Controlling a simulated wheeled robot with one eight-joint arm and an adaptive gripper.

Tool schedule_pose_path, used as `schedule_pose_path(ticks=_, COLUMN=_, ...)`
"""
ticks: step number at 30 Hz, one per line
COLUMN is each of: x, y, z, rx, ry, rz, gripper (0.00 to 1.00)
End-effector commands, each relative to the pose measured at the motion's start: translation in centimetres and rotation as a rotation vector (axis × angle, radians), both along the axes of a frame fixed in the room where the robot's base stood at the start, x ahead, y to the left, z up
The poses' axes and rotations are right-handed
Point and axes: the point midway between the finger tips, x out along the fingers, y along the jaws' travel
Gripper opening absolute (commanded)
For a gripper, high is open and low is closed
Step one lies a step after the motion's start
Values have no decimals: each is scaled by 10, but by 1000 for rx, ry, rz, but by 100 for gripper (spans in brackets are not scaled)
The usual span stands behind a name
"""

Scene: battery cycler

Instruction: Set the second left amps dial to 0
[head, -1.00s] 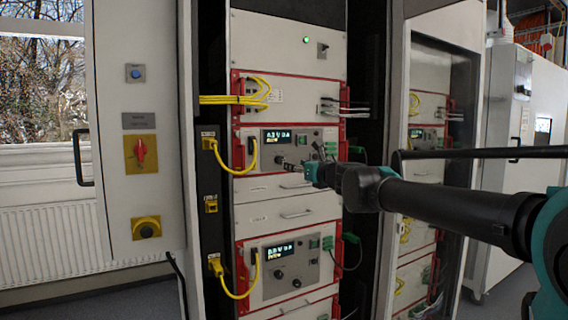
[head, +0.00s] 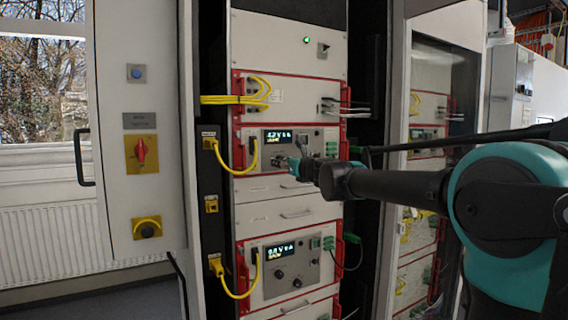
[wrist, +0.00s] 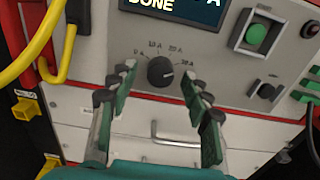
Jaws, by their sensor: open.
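In the wrist view a round black amps dial (wrist: 160,71) sits on a grey panel, below a display (wrist: 178,12) reading "DONE". Printed amp marks curve over it, with 0 A at the left. Its pale pointer line seems to face right, toward the highest mark. My gripper (wrist: 152,86) is open, its green-padded fingers on either side of the dial's lower part; contact is not clear. In the head view my gripper (head: 294,164) is at the upper unit's panel (head: 262,153) and partly covers its controls.
A green button (wrist: 256,36) and a small black knob (wrist: 266,91) are right of the dial. Yellow cables (wrist: 35,45) hang at the left. A drawer handle (wrist: 172,138) lies below. In the head view a similar lower unit (head: 310,272) stands beneath.

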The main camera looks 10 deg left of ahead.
Motion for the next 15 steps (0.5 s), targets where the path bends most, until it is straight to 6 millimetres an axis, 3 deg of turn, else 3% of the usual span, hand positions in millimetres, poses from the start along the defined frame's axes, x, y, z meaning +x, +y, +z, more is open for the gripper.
schedule_pose_path(ticks=1, x=0, y=0, z=0, rx=0, ry=0, rz=0, gripper=45)
schedule_pose_path(ticks=12, x=0, y=0, z=0, rx=0, ry=0, rz=0, gripper=0)
schedule_pose_path(ticks=15, x=0, y=0, z=0, rx=-2, ry=-1, rz=0, gripper=0)
